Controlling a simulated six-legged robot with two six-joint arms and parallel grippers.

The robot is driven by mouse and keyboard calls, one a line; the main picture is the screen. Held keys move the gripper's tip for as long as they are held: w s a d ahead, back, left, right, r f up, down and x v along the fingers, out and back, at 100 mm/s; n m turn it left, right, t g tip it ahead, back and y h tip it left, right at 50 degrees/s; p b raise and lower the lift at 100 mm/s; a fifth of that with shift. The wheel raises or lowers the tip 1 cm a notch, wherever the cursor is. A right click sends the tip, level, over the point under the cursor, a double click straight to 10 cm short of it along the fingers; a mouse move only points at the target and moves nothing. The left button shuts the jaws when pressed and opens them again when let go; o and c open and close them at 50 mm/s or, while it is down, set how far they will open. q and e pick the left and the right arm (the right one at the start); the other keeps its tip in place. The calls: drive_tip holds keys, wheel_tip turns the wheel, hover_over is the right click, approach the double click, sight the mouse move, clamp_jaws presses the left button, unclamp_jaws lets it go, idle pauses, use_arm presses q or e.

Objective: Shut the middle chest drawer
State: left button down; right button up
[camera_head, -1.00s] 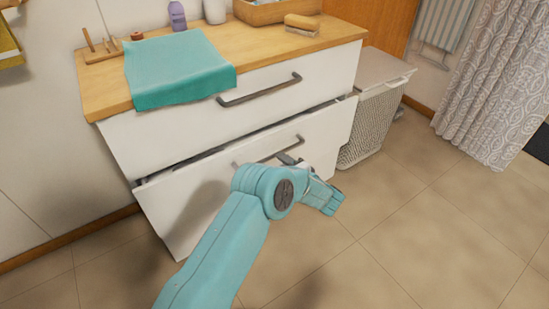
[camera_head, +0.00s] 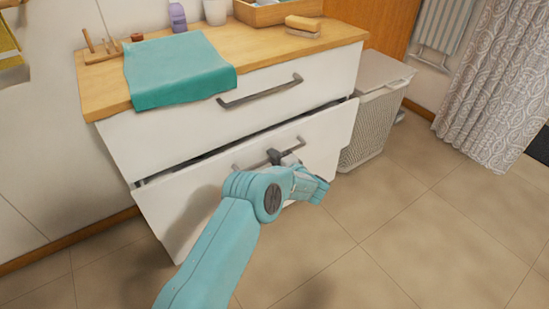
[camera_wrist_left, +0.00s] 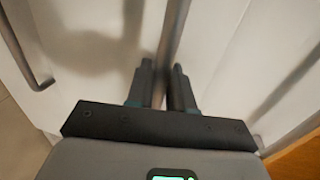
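The middle drawer (camera_head: 190,205) is a white front pulled out below the shut top drawer, with a dark gap along its upper edge. Its grey bar handle (camera_head: 246,164) is partly hidden by my left gripper (camera_head: 277,157), which is at the handle. In the left wrist view, the handle bar (camera_wrist_left: 167,40) runs between the two dark fingers of my left gripper (camera_wrist_left: 162,80). The fingers stand apart, one on each side of the bar. Firm contact cannot be made out. My right gripper is not in view.
The top drawer (camera_head: 180,130) has its own grey handle (camera_head: 262,92). A teal cloth (camera_head: 178,72) hangs over the wooden top's front edge. A hamper (camera_head: 375,120) stands close to the chest's right side. The tiled floor (camera_head: 400,230) at right is open.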

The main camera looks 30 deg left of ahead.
use_arm(q)
drive_tip(key=shift+w+a+r+b, duration=0.1)
drive_tip(key=shift+w+a+b, duration=0.2)
drive_tip(key=shift+a+b, duration=0.4)
drive_tip(key=shift+w+a+r+b, duration=0.1)
drive_tip(key=shift+w+a+b, duration=0.15)
drive_tip(key=shift+a+b, duration=0.4)
drive_tip(key=shift+w+a+b, duration=0.3)
drive_tip(key=shift+a+b, duration=0.3)
drive_tip(key=shift+a, duration=0.1)
drive_tip(key=c, duration=1.1)
unclamp_jaws()
drive_tip(key=shift+f, duration=0.15)
drive_tip(key=shift+c, duration=0.2)
drive_tip(key=p+v, duration=0.3)
drive_tip(key=v, duration=1.3)
drive_tip(key=shift+d+p, duration=0.15)
drive_tip(key=shift+p, duration=0.15)
